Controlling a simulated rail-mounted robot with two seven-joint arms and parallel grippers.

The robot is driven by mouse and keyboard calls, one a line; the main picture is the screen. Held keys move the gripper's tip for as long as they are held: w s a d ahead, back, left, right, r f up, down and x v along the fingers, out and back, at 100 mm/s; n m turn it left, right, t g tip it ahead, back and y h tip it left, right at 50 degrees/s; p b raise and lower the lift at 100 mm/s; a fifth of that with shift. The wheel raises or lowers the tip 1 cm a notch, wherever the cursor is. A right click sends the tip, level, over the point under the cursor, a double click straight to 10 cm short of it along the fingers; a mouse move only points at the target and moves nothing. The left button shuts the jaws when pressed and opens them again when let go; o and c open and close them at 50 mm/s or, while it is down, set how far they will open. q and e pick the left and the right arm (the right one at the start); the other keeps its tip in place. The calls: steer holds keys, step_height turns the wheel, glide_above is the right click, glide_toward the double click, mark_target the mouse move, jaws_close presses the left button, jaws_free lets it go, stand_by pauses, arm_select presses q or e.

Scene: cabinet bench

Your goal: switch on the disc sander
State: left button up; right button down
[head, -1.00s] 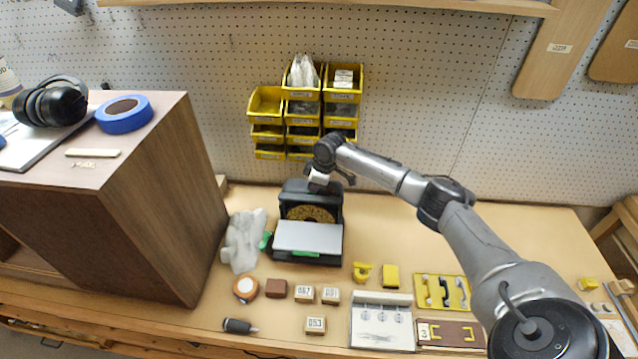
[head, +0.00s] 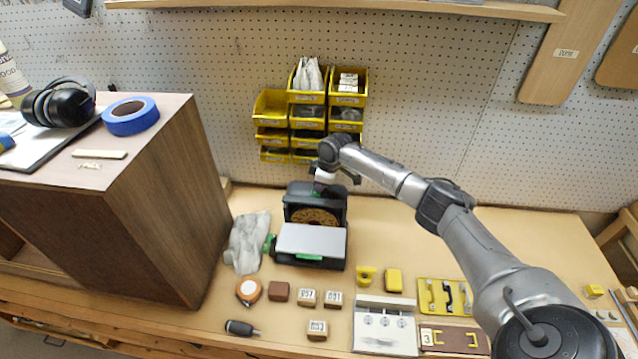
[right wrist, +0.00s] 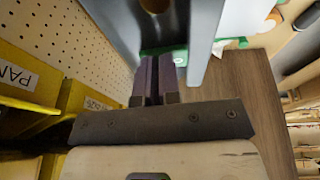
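The disc sander (head: 335,217), dark with a brown disc, a grey table plate and green parts, stands on the bench right of the wooden cabinet. My right gripper (head: 324,186) is at the sander's top rear edge, reaching in from the right; contact cannot be made out. In the right wrist view its two dark fingers (right wrist: 154,78) are together with nothing visible between them. Just beyond the fingertips a green strip (right wrist: 160,50) with a small screw-like spot shows, beside grey panels of the sander. The sander's switch cannot be clearly picked out. My left gripper is out of view.
The wooden cabinet (head: 190,190) rises on the left, with blue tape (head: 131,116) and ear muffs (head: 59,104) on top. Yellow bins (head: 272,106) hang behind the sander. Bench behind my right forearm is clear.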

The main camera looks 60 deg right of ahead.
step_height(320, 180, up, 4)
steer(key=p, duration=0.3)
steer(key=shift+a+p, duration=0.1)
steer(key=shift+p, duration=0.3)
steer(key=b+v, duration=0.1)
steer(key=v, duration=0.9)
